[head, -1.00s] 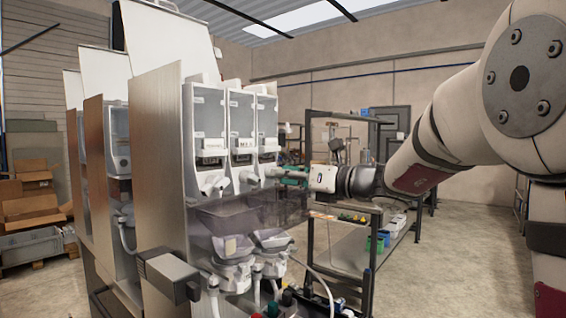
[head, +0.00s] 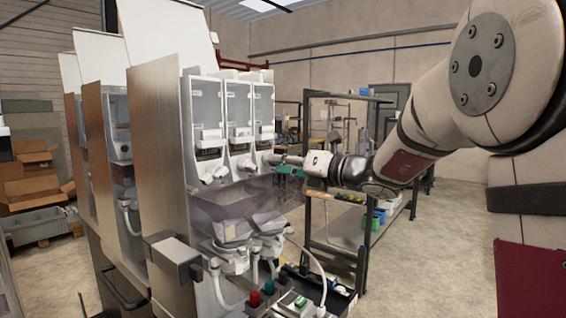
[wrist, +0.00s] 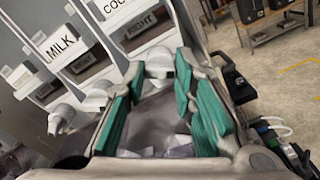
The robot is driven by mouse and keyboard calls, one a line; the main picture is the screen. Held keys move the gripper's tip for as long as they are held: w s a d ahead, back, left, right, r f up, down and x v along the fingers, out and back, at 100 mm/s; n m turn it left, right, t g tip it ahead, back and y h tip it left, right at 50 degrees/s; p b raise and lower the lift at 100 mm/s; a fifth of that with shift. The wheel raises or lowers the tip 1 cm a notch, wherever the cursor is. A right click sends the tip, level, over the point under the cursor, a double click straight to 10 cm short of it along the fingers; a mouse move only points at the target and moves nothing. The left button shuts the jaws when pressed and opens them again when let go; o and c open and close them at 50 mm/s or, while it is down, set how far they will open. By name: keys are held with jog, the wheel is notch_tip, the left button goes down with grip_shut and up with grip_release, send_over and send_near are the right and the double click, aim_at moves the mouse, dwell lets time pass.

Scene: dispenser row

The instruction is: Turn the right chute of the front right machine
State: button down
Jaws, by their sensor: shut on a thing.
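The front right machine (head: 155,140) has three clear-fronted canisters side by side, each with a white chute below. The right chute (head: 268,158) is the one nearest my arm. My gripper (head: 282,165) reaches it from the right. In the wrist view the right chute (wrist: 160,62) sits between the green finger pads of my gripper (wrist: 162,82), which is shut on it. The middle chute (head: 245,164) and left chute (head: 213,173) are free. The wrist view shows the labels MILK and a partly cut-off one. The chute's exact turn is hard to tell.
A smoky clear guard (head: 235,205) and mixing bowls (head: 232,258) lie below the chutes. A dark-framed shelf (head: 340,240) stands behind my arm. Open floor (head: 430,260) lies right.

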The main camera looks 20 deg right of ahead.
jog(key=c, duration=1.6)
grip_release()
jog(key=shift+f, duration=0.1)
jog(key=v, duration=1.2)
jog(key=s+a+f+n+g+h, duration=0.1)
jog(key=s+a+f+n+g, duration=0.35)
jog(key=s+a+n, duration=0.35)
jog(key=s+a+f+n+g+h, duration=0.1)
jog(key=s+a+f+n+g, duration=0.4)
jog(key=s+n, duration=0.4)
jog(key=s+d+f+n+h, duration=0.3)
jog(key=s+n, duration=0.3)
jog(key=n, duration=0.3)
jog(key=s+d+f+n+h, duration=0.3)
jog(key=s+f+n+h, duration=0.1)
jog(key=s+n, duration=0.3)
jog(key=shift+s+n+g+h, duration=0.25)
jog(key=shift+n+g+h, duration=0.1)
jog(key=shift+n+h, duration=0.55)
